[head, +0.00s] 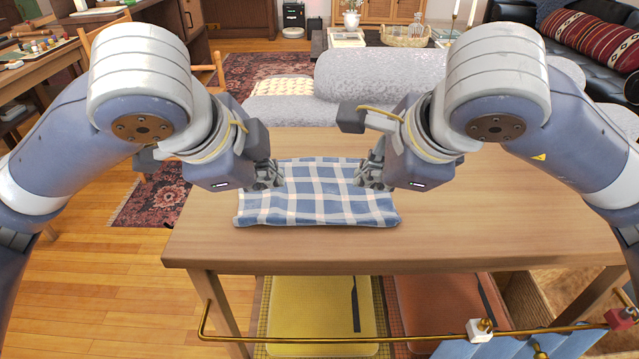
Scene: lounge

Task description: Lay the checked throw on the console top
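The blue and white checked throw (315,205) lies as a folded, slightly rumpled rectangle on the wooden console top (500,220), left of its middle. Its near edge lies close to the front edge of the top. My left gripper (272,183) is at the throw's left side, pointing inward. My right gripper (368,183) is at its right side, facing the left one. Both fingertips are at or just over the cloth. I cannot tell whether either one grips fabric, as the fingers are small and partly hidden by the gripper bodies.
The right part of the console top is bare. Below it are a yellow cushion (320,312) and an orange-red one (435,305). A brass rail (390,339) runs across the front, low down. A grey patterned sofa (385,85) stands behind the console.

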